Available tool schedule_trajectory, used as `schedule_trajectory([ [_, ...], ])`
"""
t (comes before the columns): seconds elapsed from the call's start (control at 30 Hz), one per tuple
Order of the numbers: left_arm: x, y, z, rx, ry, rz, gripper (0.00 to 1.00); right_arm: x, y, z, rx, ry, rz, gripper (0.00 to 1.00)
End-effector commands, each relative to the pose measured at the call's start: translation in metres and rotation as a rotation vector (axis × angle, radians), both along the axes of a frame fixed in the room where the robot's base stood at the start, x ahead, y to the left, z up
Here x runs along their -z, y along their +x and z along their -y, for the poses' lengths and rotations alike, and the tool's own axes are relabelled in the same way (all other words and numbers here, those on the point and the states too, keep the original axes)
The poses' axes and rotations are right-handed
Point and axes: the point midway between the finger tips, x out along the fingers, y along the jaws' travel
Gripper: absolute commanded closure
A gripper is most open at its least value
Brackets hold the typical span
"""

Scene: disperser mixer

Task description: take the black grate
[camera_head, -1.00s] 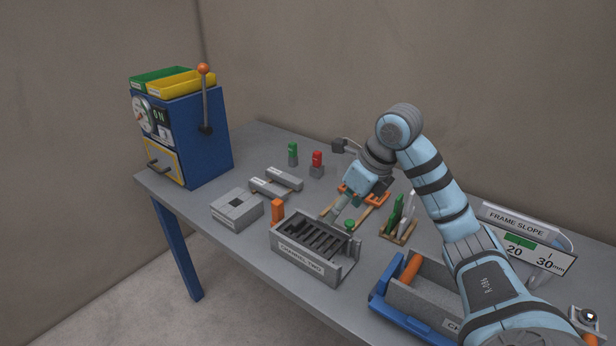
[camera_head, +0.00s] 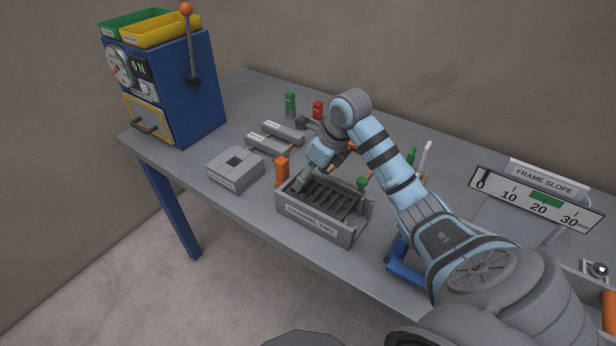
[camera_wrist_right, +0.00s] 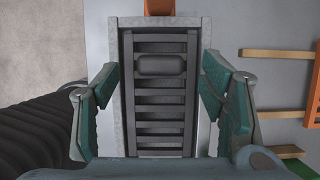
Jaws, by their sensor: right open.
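The black grate (camera_head: 330,200) lies in the grey frame box labelled CHANNEL TWO (camera_head: 309,222). In the right wrist view the grate (camera_wrist_right: 160,100) shows its cross bars and a rounded dark handle (camera_wrist_right: 160,65) near its far end. My right gripper (camera_head: 303,184) is above the left end of the box in the head view. In the right wrist view its two green fingers (camera_wrist_right: 160,105) are open, one on each side of the box, with nothing held between them. Whether they touch the box cannot be told. My left gripper is not in view.
An orange block (camera_head: 282,170) stands beside the box's left end. A grey block with a square recess (camera_head: 236,167) is further left. The blue machine (camera_head: 183,85) stands at the far left. A blue tray (camera_head: 403,263) is right of the box, partly hidden by my arm.

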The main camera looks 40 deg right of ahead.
Motion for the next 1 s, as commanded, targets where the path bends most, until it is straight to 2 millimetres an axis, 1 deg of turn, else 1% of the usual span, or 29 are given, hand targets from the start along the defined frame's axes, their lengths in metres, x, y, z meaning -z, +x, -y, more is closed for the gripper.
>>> schedule_trajectory([
  [0.03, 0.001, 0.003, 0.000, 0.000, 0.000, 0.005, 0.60, 0.008, 0.003, -0.001, 0.001, 0.001, -0.002, 0.35],
  [0.13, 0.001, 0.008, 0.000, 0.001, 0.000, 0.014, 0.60, 0.018, 0.007, -0.002, 0.001, 0.000, -0.002, 0.35],
  [0.23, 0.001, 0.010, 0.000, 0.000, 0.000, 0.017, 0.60, 0.021, 0.008, -0.002, -0.001, -0.001, 0.000, 0.35],
  [0.4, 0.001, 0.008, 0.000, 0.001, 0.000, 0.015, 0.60, 0.021, 0.008, -0.002, 0.000, -0.002, 0.001, 0.35],
  [0.43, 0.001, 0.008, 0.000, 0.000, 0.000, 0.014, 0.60, 0.021, 0.008, -0.002, 0.000, -0.002, 0.001, 0.37],
  [0.77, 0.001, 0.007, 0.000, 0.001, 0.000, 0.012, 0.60, 0.021, 0.008, -0.002, 0.001, -0.002, 0.001, 0.89],
  [0.8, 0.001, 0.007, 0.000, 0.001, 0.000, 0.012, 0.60, 0.020, 0.008, -0.002, 0.001, -0.002, 0.001, 0.96],
  [0.83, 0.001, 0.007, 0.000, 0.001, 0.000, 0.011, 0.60, 0.020, 0.008, -0.002, 0.001, -0.002, 0.001, 1.00],
  [0.87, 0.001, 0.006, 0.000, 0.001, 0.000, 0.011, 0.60, 0.020, 0.008, -0.002, 0.001, -0.002, 0.001, 0.64],
  [1.0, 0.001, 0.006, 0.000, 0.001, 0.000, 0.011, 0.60, 0.020, 0.008, -0.002, 0.000, -0.001, 0.000, 0.86],
])
